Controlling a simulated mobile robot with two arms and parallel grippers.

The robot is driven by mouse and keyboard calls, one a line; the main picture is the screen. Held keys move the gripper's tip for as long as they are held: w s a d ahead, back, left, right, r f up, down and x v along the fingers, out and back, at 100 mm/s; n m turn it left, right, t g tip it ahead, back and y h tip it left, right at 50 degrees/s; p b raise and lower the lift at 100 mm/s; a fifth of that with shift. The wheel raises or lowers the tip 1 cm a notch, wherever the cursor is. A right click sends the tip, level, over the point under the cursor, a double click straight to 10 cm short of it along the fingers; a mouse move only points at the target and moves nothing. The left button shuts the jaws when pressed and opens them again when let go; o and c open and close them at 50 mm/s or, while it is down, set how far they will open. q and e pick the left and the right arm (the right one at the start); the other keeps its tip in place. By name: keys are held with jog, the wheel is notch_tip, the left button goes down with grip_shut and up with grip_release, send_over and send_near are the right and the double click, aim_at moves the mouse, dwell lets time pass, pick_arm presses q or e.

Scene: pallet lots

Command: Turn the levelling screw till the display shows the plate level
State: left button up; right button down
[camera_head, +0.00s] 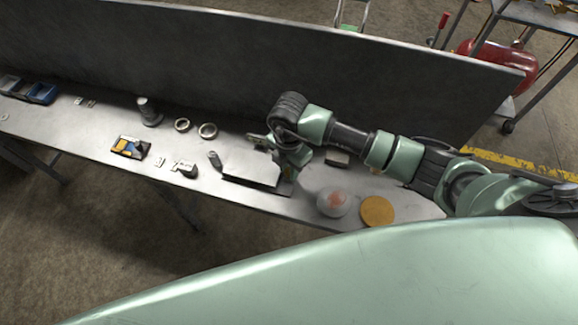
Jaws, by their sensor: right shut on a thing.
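A flat grey plate (252,172) with a dark front edge lies on the metal bench, left of the middle. My right arm reaches in from the right, and its gripper (284,164) points down at the plate's right end. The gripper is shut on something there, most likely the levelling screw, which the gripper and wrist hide. A small light-and-dark device (185,168) stands left of the plate. It may be the display, but its reading is too small to make out. My left gripper is not in view.
The bench (90,138) also holds a dark cylinder (148,111), two rings (208,131), a colourful card-like item (130,147), blue bins (41,93), a round pale object (334,203) and an orange disc (377,211). A grey panel (200,65) rises behind.

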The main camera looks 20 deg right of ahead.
jog(key=shift+w+m+p, duration=0.1)
jog(key=shift+m+p, duration=0.3)
jog(key=shift+m, duration=1.8)
jog(key=c, duration=1.2)
grip_release()
notch_tip(320, 180, up, 8)
jog(key=shift+f+b, duration=0.1)
jog(key=shift+b, duration=0.8)
